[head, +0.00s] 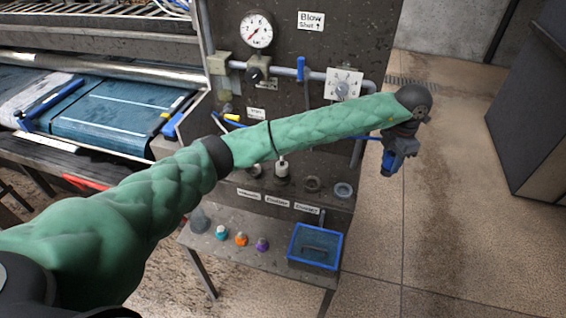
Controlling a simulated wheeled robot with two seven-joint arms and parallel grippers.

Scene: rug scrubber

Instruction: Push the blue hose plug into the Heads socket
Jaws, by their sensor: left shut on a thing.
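My left arm in its green sleeve reaches across the picture from lower left. Its gripper (393,160) points down at the right of the panel, over bare floor. It is shut on the blue hose plug (388,167), apart from the panel. A blue hose (233,124) shows left of the arm; a short blue length also shows between panel and gripper. The arm hides what lies between. Several round sockets (312,184) sit in a row on the panel below my arm. Small labels (278,201) lie under them, too small to read, so I cannot tell which is Heads. My right gripper is not in view.
The dark panel (385,40) carries a gauge (257,30), pipes and a blue lever (301,68). A shelf below holds small coloured pieces (241,239) and a blue tray (317,245). A blue belt machine (105,110) stands left, a dark cabinet (535,110) right. Floor between is clear.

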